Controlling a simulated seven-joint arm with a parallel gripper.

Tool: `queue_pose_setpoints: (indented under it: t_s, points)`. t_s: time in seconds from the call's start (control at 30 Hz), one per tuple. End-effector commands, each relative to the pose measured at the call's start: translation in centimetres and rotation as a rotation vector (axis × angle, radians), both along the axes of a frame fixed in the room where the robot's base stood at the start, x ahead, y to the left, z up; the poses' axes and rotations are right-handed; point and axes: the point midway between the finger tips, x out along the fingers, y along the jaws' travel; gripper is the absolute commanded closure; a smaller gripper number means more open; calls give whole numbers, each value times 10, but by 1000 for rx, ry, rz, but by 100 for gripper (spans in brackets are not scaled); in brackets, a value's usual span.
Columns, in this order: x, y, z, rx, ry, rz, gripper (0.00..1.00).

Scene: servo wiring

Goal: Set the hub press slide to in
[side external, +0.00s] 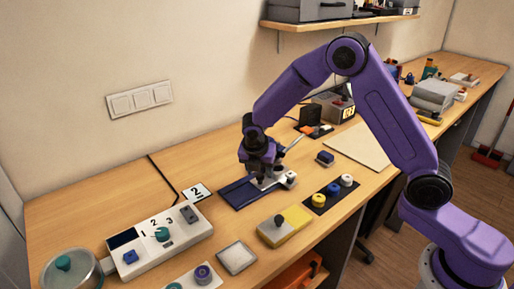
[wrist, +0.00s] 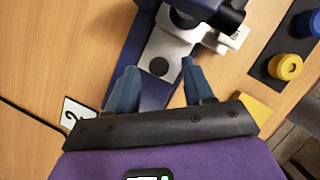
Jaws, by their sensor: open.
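The hub press appears to be the dark blue base (side external: 238,193) with a pale metal slide plate (side external: 268,184) near the middle of the bench. In the wrist view the slide plate (wrist: 165,50) lies along the dark blue base (wrist: 150,98) and carries a dark round knob or spot (wrist: 158,66). A white labelled block (wrist: 232,38) sits beside it. My gripper (side external: 261,178) is low over the press, pointing down. In the wrist view my gripper (wrist: 159,66) is open, a blue finger on either side of the slide plate. Contact cannot be told.
A white control box (side external: 150,243) with a teal knob stands at front left. A numbered card (side external: 196,192) lies left of the press. A yellow-and-grey block (side external: 285,227) and a black strip (side external: 318,206) with coloured knobs are in front. A beige board (side external: 360,146) lies to the right.

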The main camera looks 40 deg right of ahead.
Motion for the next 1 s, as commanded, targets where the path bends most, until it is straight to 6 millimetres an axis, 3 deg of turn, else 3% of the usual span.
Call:
queue_pose_setpoints:
  t_s: [0.6,0.8,1.0]
  points:
    - [-28,38,117,1,-2,0,48]
    - [-33,44,135,0,0,-2,48]
    - [-34,45,139,-2,3,-2,48]
